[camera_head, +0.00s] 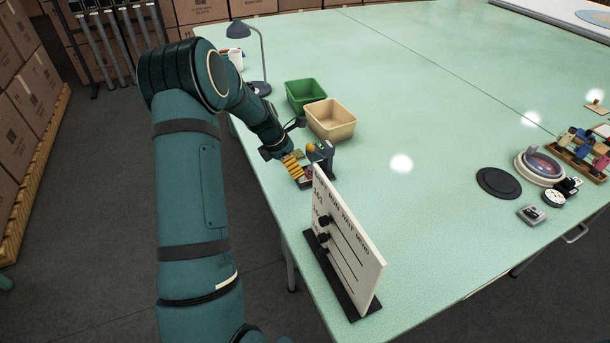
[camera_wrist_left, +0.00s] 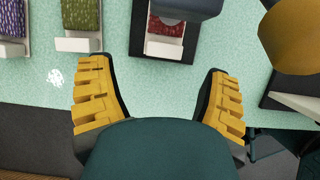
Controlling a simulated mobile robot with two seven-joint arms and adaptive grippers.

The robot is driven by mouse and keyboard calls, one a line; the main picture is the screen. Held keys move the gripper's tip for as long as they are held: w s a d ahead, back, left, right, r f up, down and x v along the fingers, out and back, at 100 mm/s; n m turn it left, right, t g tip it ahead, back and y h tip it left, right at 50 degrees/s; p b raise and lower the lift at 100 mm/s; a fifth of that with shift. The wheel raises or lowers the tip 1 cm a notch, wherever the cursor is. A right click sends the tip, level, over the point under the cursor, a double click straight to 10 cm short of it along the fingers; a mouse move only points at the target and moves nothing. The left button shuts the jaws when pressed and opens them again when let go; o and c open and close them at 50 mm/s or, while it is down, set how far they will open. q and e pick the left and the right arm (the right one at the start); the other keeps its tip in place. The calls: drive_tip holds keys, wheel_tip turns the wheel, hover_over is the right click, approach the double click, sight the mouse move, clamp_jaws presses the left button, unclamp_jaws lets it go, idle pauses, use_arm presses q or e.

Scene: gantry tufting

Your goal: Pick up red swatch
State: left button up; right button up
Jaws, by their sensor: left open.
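The red swatch (camera_wrist_left: 165,24) shows in the left wrist view at the top middle, in a white holder on a dark base. A dark rounded part overhangs it and hides its upper part. My left gripper (camera_wrist_left: 158,70) is open, with its yellow ribbed fingers apart and nothing visible between them. The red swatch lies beyond the fingertips, between their lines and not touched. In the head view the left gripper (camera_head: 292,166) is low over the table's near-left edge, beside a grey device with a yellow knob (camera_head: 310,147). My right gripper is not in view.
Green (camera_wrist_left: 80,14) and purple (camera_wrist_left: 11,18) swatches sit left of the red one. A white labelled board (camera_head: 350,245) stands close to the gripper. Green (camera_head: 305,95) and beige (camera_head: 331,118) bins lie behind. The table's middle (camera_head: 430,140) is clear.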

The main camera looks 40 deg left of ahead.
use_arm(q)
drive_tip(key=b+x, duration=0.1)
drive_tip(key=x, duration=0.4)
drive_tip(key=shift+d, duration=0.15)
drive_tip(key=shift+r, duration=0.15)
drive_tip(key=c, duration=1)
drive_tip(key=shift+c, duration=0.4)
drive_tip(key=shift+r, duration=0.9)
drive_tip(key=s+a, duration=0.2)
drive_tip(key=s, duration=0.3)
drive_tip(key=s+a, duration=0.3)
drive_tip(key=s, duration=0.2)
drive_tip(key=s+a+p, duration=0.1)
drive_tip(key=s+a, duration=0.2)
drive_tip(key=s, duration=0.3)
drive_tip(key=shift+a+f, duration=0.15)
